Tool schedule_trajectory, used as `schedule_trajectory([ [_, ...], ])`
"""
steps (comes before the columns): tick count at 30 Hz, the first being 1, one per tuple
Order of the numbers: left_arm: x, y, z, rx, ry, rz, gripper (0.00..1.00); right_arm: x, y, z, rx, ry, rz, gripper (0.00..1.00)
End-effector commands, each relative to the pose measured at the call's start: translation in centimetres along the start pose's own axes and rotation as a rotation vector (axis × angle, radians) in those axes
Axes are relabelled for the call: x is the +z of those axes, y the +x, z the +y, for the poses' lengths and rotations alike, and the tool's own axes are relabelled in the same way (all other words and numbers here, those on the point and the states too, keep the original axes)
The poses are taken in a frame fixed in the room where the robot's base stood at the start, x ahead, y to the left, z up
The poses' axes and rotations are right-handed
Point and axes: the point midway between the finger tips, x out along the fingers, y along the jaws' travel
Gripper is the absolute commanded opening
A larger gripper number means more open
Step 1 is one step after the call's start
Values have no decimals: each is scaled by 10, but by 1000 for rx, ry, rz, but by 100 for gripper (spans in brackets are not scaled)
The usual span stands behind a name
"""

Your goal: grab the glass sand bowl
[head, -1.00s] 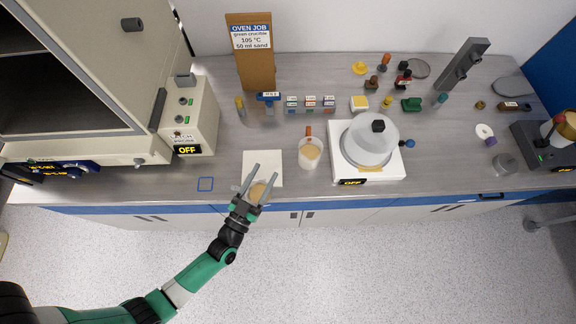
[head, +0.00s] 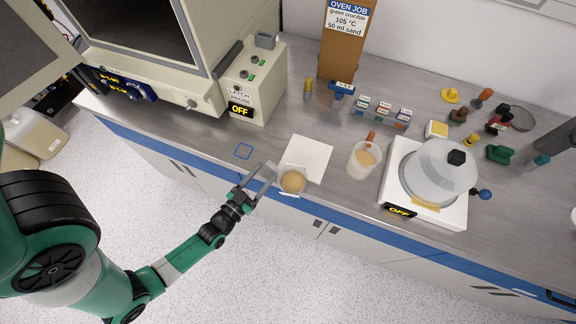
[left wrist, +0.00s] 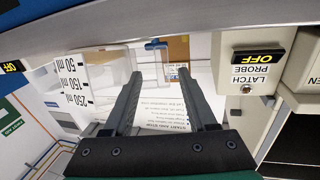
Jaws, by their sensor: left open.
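The glass sand bowl (head: 292,182) is a small clear bowl of tan sand at the front edge of a white sheet (head: 312,152) on the counter. My left gripper (head: 267,172) is open and empty, just left of the bowl in the head view. Its right finger is close to the bowl; I cannot tell whether they touch. In the left wrist view, the two open fingers (left wrist: 158,78) show nothing held between them, and printed text lies behind them. The bowl cannot be made out there. My right gripper is in neither view.
A control box (head: 252,85) reading OFF and an open oven stand at left. The counter's blue front edge (head: 350,213) runs below the bowl.

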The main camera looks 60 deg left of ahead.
Motion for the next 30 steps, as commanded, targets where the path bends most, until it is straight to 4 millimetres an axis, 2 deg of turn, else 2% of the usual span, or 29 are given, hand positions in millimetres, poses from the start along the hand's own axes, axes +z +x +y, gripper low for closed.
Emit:
schedule_trajectory([
  [5, 1, 8, -1, -2, 0, 2, 57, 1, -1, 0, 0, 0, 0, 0],
  [12, 3, 47, -4, 0, 0, 3, 57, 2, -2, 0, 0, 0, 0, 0],
  [20, 4, 52, -4, 0, 0, -1, 57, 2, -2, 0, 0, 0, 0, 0],
  [23, 4, 52, -4, 0, 0, -1, 43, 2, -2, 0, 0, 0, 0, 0],
  [30, 4, 52, -4, 0, 0, 0, 0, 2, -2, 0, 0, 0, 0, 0],
])
